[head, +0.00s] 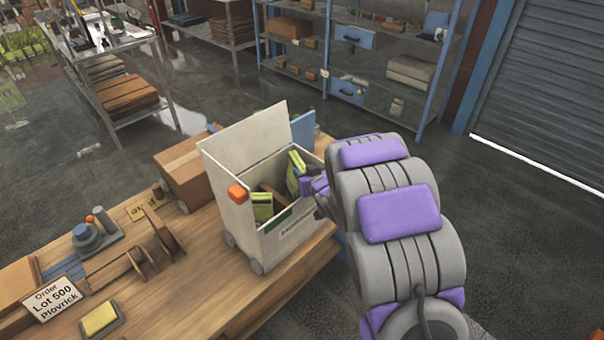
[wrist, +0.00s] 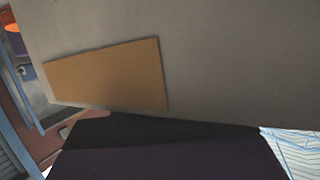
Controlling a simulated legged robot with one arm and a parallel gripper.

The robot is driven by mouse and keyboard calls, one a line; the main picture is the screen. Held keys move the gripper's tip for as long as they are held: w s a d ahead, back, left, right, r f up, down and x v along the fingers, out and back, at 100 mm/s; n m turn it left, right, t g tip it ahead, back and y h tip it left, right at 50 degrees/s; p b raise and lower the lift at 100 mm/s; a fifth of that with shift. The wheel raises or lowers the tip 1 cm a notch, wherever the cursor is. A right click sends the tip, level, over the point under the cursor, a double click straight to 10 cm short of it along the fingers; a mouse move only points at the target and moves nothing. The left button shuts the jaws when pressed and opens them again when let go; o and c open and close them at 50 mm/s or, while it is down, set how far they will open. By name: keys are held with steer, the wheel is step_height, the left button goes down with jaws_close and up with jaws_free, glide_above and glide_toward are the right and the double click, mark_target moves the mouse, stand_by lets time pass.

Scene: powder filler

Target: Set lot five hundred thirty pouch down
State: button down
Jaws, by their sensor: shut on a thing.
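A white lidded bin (head: 256,232) stands on the wooden bench with its lid raised. My gripper (head: 304,180) reaches in over the bin's right side and is shut on a green and yellow pouch (head: 296,170), which is tilted inside the opening. Its lot number cannot be read. Another green and yellow pouch (head: 262,206) stands at the left inside the bin. In the wrist view, a grey surface with a brown patch (wrist: 108,74) fills most of the picture; the held pouch cannot be made out there.
A cardboard box (head: 188,168) stands just left of the bin. On the bench (head: 195,270) are an "Order Lot 500 Plovrick" card (head: 54,299), a yellow pad on a small tray (head: 100,319) and wooden dividers (head: 140,262). Bare bench lies in front of the bin's left side.

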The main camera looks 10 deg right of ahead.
steer(key=c, duration=1.2)
jaws_free()
steer(key=shift+s+f, duration=0.3)
steer(key=shift+f, duration=0.4)
steer(key=o, duration=0.4)
steer(key=shift+s+f, duration=0.1)
steer(key=shift+f, duration=0.15)
steer(key=shift+s+f+g, duration=0.1)
steer(key=shift+f+g, duration=0.1)
steer(key=shift+g, duration=0.1)
steer(key=shift+r, duration=0.5)
steer(key=b+v, duration=0.2)
steer(key=v, duration=0.3)
steer(key=r+b+v, duration=0.1)
steer(key=b+v, duration=0.2)
steer(key=v, duration=0.3)
steer(key=shift+a+r, duration=0.15)
steer(key=shift+r, duration=0.05)
